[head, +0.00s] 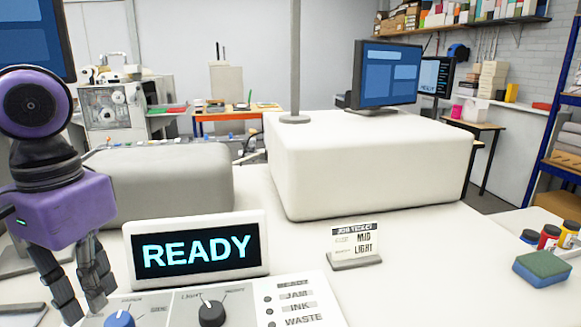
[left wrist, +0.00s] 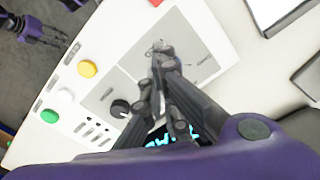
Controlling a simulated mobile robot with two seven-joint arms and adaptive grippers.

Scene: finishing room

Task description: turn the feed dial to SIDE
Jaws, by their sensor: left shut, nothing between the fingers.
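My left gripper (head: 86,308) is shut and empty, pointing down beside the left end of the control panel. A blue dial (head: 120,319) sits just right of its fingertips, cut by the lower picture edge; the lettering around it is too small to read surely. A black dial (head: 212,312) stands further right under lettering that starts with LIGHT. In the left wrist view the shut left fingers (left wrist: 164,62) hang over the panel, and the black dial (left wrist: 120,109) shows beside them; the blue dial is hidden there. My right gripper (left wrist: 45,32) seems to show at the upper left.
A READY display (head: 197,250) stands behind the dials. A job ticket (head: 355,245) reading MID and LIGHT stands to its right. Yellow (left wrist: 87,68) and green (left wrist: 50,116) buttons are on the panel.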

